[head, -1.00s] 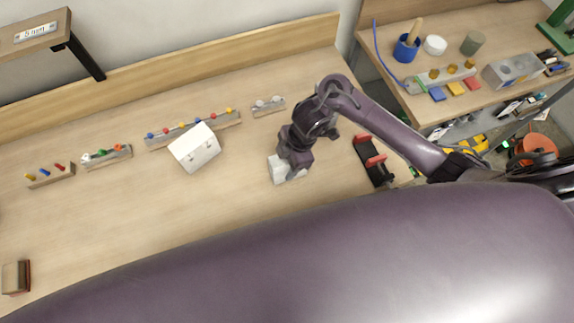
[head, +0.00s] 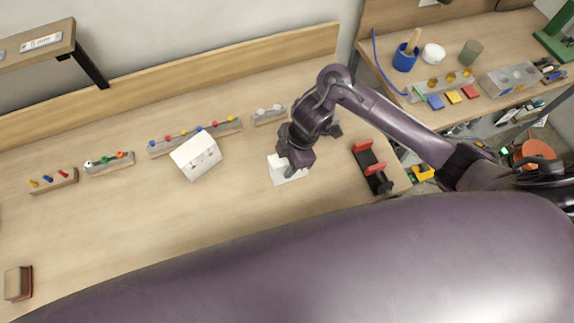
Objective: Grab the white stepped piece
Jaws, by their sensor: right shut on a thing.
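The white stepped piece (head: 279,172) is on or just above the wooden table, right of the table's middle in the head view. My right gripper (head: 292,168) is over it, shut on its right part, and hides some of it. I cannot tell whether the piece touches the table. My left gripper does not show.
A white block with holes (head: 196,152) stands to the left on the table (head: 150,220). Several peg racks (head: 195,134) line the back. A black and red holder (head: 371,168) is to the right. The table front is clear, with a brown block (head: 17,284) at far left.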

